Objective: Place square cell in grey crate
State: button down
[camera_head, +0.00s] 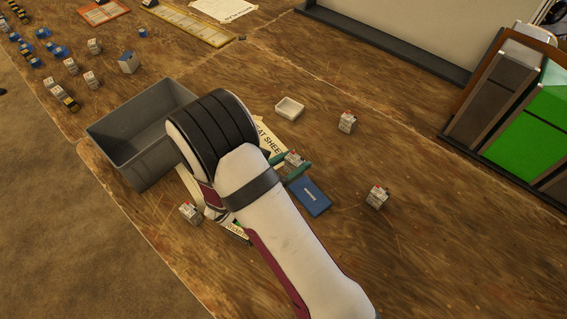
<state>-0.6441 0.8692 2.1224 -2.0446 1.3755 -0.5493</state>
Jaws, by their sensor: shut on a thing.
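The grey crate (112,150) stands open on the table at left of centre, partly covered by my arm. My gripper (288,166) shows teal fingers to the right of my wrist, and they are shut on a small whitish square cell (293,159) with red on top. Similar square cells stand apart on the table: one at the upper right (346,122), one at the right (376,197) and one at the left of my arm (189,211). I cannot tell how high the held cell is above the table.
A blue box (311,196) lies just below my gripper. A small white tray (289,108) is above it. A printed sheet (268,141) lies partly under my arm. Several small cells and blue items stand at the far left. A rack with a green panel (530,130) stands at right.

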jog(key=a+f, duration=0.1)
jog(key=w+a+f, duration=0.1)
jog(key=a, duration=0.1)
notch_tip(320, 180, down, 4)
jog(key=shift+w+f, duration=0.1)
jog(key=shift+c, duration=1.2)
grip_release()
